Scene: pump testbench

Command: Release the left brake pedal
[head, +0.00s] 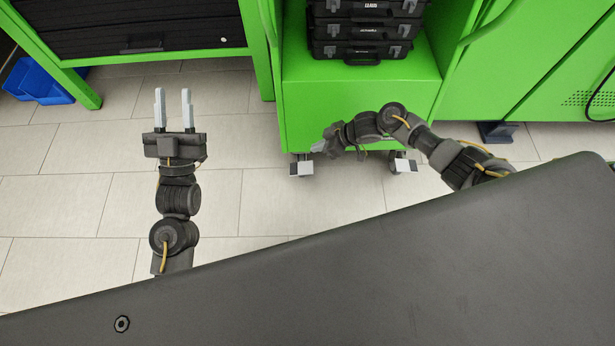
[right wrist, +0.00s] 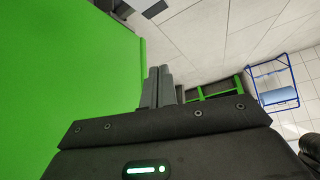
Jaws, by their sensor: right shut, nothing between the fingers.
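The left brake pedal (head: 301,167) is a pale grey plate on the caster at the lower left corner of the green cart (head: 345,93). A matching right pedal (head: 403,165) shows at the cart's lower right corner. My right gripper (head: 318,147) is just above and right of the left pedal in the head view; I cannot tell whether it touches. In the right wrist view its fingers (right wrist: 159,72) are together and empty, with the cart's green side at left; the pedal is not seen there. My left gripper (head: 172,93) is open and empty above the floor, left of the cart.
Several black cases (head: 362,30) are stacked on the cart. Green cabinets (head: 530,60) stand at right. Tiled floor between my left arm and the cart is clear.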

